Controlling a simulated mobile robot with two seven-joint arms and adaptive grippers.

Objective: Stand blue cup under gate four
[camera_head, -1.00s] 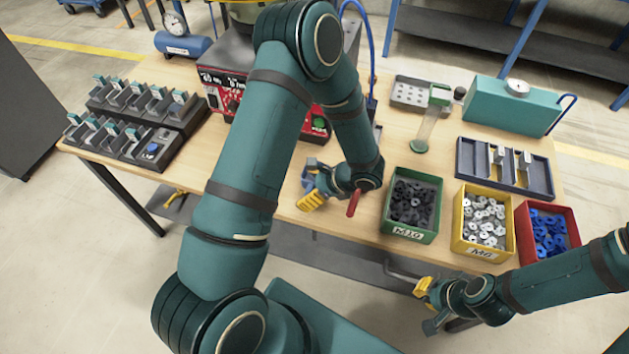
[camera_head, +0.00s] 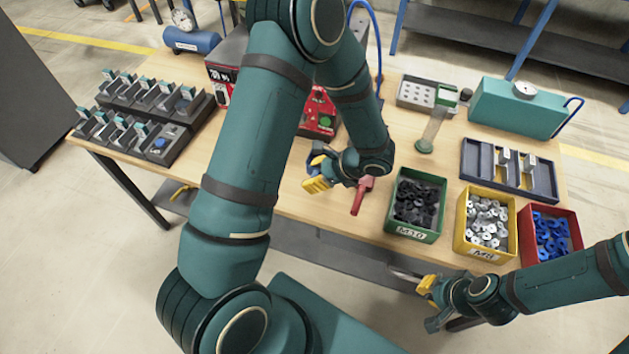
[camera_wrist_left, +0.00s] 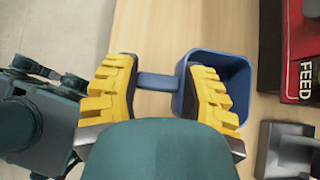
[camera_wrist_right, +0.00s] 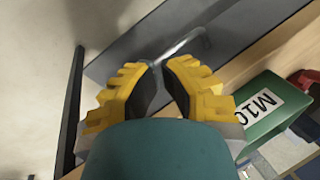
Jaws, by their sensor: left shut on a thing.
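My left gripper (camera_head: 322,178) is low over the front part of the bench. In the left wrist view its yellow fingers (camera_wrist_left: 158,88) are shut on the handle of the blue cup (camera_wrist_left: 238,62). The cup's square open mouth faces that camera. In the head view only a small part of the cup (camera_head: 317,150) shows behind the fingers. Two rows of grey gate units with teal tabs (camera_head: 150,95) stand at the bench's left. I cannot read which is gate four. My right gripper (camera_head: 430,290) is empty, its fingers a little apart (camera_wrist_right: 160,80), in front of the bench.
The red feeder panel (camera_head: 318,112) stands behind my left forearm. A red-handled tool (camera_head: 361,197) lies right of the left gripper. Green (camera_head: 413,232), yellow (camera_head: 480,250) and red (camera_head: 562,222) bins line the right front. Bare wood lies between the gates and the left gripper.

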